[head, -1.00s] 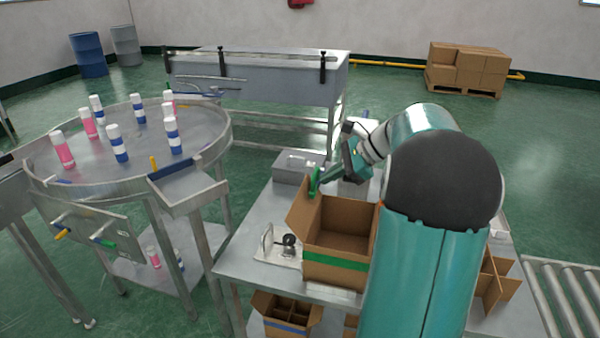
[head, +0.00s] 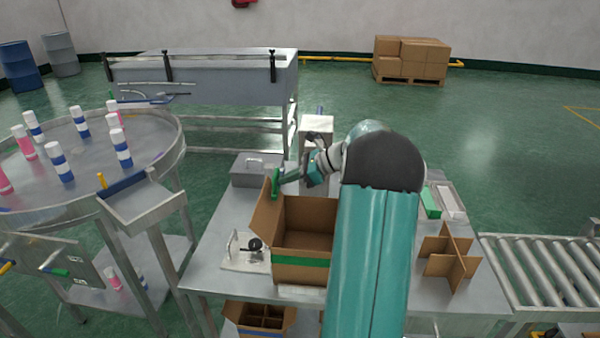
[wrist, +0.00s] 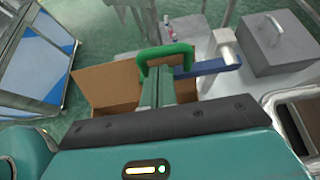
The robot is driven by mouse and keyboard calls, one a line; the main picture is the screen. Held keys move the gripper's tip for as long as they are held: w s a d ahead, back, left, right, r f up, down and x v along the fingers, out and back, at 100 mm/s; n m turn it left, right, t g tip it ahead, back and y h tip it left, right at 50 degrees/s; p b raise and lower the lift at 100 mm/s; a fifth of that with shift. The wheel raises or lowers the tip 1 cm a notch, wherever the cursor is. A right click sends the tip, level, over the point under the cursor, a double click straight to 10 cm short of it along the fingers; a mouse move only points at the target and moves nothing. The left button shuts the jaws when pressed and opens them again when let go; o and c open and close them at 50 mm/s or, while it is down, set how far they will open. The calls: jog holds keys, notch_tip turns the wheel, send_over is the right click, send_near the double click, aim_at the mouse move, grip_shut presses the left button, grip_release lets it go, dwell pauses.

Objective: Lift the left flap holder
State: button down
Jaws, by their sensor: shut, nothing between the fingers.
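The left flap holder is a green clip (head: 275,184) at the top of the raised left flap (head: 265,210) of an open cardboard box (head: 300,270). In the wrist view it shows as a green arched handle (wrist: 167,50) just beyond my fingertips. My gripper (head: 290,174) is just right of the holder, above the box's back left corner. In the wrist view its fingers (wrist: 157,82) are shut with nothing between them. I cannot tell whether they touch the holder. My arm hides the box's right side.
A grey lidded case (head: 256,170) stands behind the box. A white fixture plate (head: 246,252) lies left of it. A cardboard divider (head: 449,256) and a green block (head: 430,204) are on the table's right. A blue bar (wrist: 212,67) is right of the holder in the wrist view.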

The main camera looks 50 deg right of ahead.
jog(key=shift+w+a+f, duration=0.25)
jog(key=shift+w+a, duration=0.05)
jog(key=shift+w, duration=0.15)
jog(key=shift+w, duration=0.1)
jog(key=shift+r, duration=0.15)
jog(key=shift+d+r, duration=0.1)
jog(key=shift+r, duration=0.1)
